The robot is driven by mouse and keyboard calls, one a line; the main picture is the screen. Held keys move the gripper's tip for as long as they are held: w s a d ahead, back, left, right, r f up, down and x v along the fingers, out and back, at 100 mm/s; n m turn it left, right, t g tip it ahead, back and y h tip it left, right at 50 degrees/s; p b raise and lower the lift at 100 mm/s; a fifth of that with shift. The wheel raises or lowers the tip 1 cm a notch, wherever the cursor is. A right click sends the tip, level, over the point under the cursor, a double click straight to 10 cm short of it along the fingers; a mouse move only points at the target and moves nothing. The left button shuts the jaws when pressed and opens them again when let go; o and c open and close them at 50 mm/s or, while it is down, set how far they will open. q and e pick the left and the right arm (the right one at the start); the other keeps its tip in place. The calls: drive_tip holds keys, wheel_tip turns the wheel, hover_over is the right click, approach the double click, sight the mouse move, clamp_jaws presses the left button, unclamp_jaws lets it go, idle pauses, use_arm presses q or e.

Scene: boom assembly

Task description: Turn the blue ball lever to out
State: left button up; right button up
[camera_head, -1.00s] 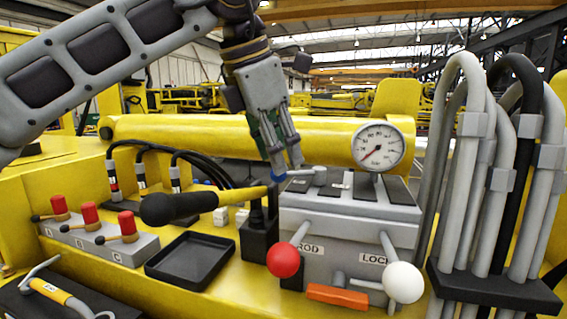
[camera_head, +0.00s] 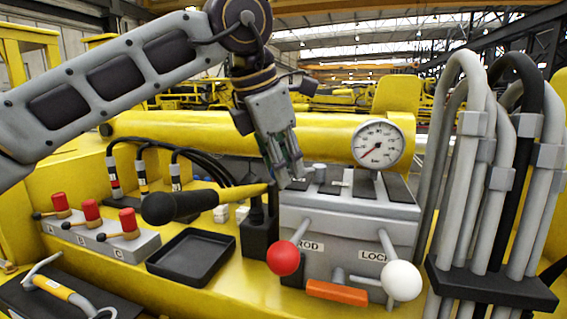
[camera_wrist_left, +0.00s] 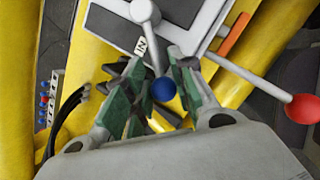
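My left gripper (camera_head: 290,182) is at the back left of the grey valve box (camera_head: 347,218), pointing down. In the left wrist view, the blue ball (camera_wrist_left: 163,89) lies between its two fingers, on a grey lever (camera_wrist_left: 153,48) that runs up to a round pivot. The fingers stand on either side of the ball and look open, with no firm grip visible. An "IN" label (camera_wrist_left: 141,46) shows beside the lever. In the head view the gripper hides the blue ball. My right gripper is not in view.
A red ball lever (camera_head: 283,258) and a white ball lever (camera_head: 402,280) stick out at the box front. A pressure gauge (camera_head: 378,144) and grey hoses (camera_head: 468,170) stand to the right. A black tray (camera_head: 191,257) is empty.

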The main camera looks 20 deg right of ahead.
use_arm(q)
clamp_jaws()
